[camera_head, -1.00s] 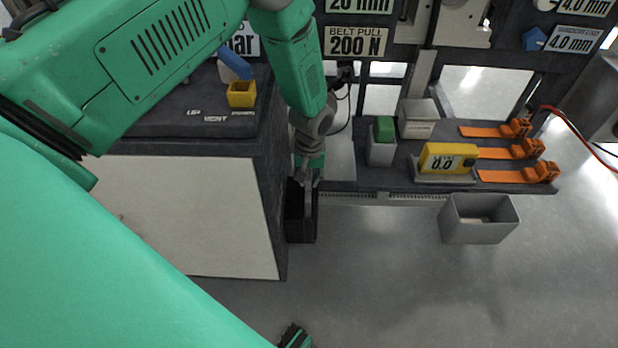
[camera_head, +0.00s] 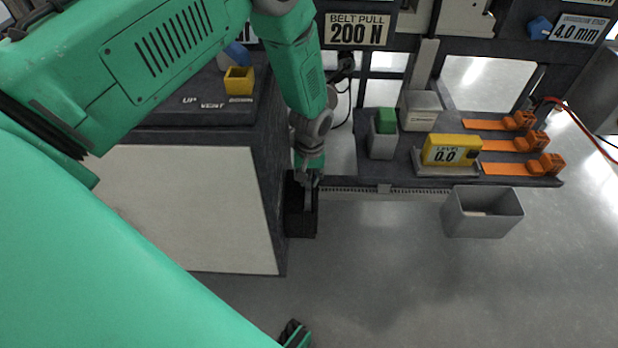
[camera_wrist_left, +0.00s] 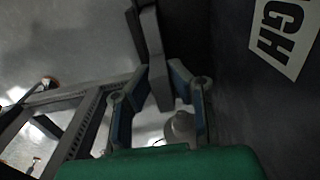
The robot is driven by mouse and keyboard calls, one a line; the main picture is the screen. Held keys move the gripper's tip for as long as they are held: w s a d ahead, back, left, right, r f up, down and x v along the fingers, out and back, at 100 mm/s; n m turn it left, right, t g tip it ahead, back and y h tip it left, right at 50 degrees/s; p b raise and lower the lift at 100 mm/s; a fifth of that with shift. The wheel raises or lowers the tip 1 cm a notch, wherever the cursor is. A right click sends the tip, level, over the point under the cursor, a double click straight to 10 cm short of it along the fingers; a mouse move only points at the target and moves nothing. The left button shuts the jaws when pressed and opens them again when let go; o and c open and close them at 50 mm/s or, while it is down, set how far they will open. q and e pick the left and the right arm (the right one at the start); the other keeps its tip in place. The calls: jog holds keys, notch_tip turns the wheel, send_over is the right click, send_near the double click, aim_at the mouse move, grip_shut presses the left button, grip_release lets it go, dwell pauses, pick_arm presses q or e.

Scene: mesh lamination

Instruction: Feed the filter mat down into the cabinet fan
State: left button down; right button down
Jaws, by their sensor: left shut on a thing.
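My left gripper (camera_head: 308,180) is above a narrow black box (camera_head: 302,222) on the right side of the cabinet (camera_head: 200,215). This box looks like the fan's filter housing, but I cannot tell for sure. In the left wrist view, the gripper (camera_wrist_left: 158,85) has its two fingers on either side of a dark grey slab (camera_wrist_left: 152,45), likely the filter mat, and is shut on it. In the head view the slab is mostly hidden by the fingers and the dark box. I cannot tell how far it is inside.
A shelf to the right carries a yellow level gauge (camera_head: 452,150), a green block (camera_head: 386,121) in a grey holder and several orange clamps (camera_head: 520,143). A grey bin (camera_head: 482,215) is below its front edge. The cabinet top has a yellow cup (camera_head: 239,80).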

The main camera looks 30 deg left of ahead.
pick_arm(q)
jog(key=shift+f+b, duration=0.3)
jog(key=shift+f, duration=0.25)
jog(key=c, duration=1.4)
grip_release()
jog(key=shift+c, duration=0.2)
